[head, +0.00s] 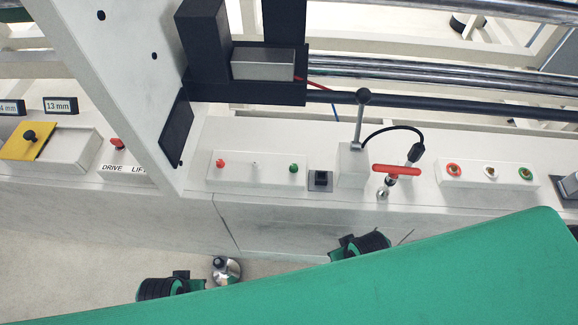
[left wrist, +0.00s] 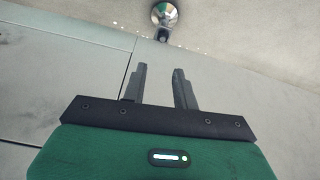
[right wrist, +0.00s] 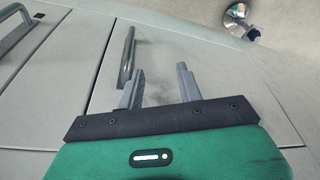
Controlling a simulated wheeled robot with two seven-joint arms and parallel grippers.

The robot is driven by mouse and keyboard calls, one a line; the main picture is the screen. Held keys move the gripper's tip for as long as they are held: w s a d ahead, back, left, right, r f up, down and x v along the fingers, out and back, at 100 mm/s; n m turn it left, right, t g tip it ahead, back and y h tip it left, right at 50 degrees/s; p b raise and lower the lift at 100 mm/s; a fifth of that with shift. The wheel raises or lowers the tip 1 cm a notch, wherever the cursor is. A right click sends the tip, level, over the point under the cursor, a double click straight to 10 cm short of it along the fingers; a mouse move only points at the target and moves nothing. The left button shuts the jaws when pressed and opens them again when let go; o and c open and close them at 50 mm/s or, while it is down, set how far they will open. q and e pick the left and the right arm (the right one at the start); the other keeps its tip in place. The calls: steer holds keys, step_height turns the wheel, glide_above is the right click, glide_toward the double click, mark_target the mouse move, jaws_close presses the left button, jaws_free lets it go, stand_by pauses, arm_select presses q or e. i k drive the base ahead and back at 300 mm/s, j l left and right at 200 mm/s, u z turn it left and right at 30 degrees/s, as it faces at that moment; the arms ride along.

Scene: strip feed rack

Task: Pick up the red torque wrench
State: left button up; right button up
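The red torque wrench (head: 397,170) shows in the head view right of centre, as a red crossbar on a short metal shaft above the white console top. Its lower end is near a small metal knob; I cannot tell how it is held there. It is in neither wrist view. My left gripper (left wrist: 160,70) is open and empty, its two dark fingers apart in front of pale panels and floor. My right gripper (right wrist: 160,69) is open and empty in front of a pale cabinet panel. In the head view the fingers of both cannot be made out.
A ball-topped lever (head: 362,97) and a black cable (head: 392,130) stand just left of the wrench. Button panels (head: 257,171) (head: 487,174) lie on both sides. A white upright (head: 110,80) rises at left. A metal bar handle (right wrist: 127,55) is near my right fingers.

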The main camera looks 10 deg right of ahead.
mark_target(382, 193)
steer(key=z, duration=0.35)
steer(key=k+l+z, duration=0.1)
steer(key=z, duration=0.25)
steer(key=l+z, duration=0.15)
steer(key=z, duration=0.2)
steer(key=u, duration=0.2)
steer(key=l+u, duration=0.3)
steer(key=l, duration=0.15)
steer(key=k+l+u, duration=0.1)
steer(key=l+u, duration=0.2)
steer(key=k+l+u, duration=0.25)
steer(key=l, duration=0.25)
steer(key=i, duration=0.1)
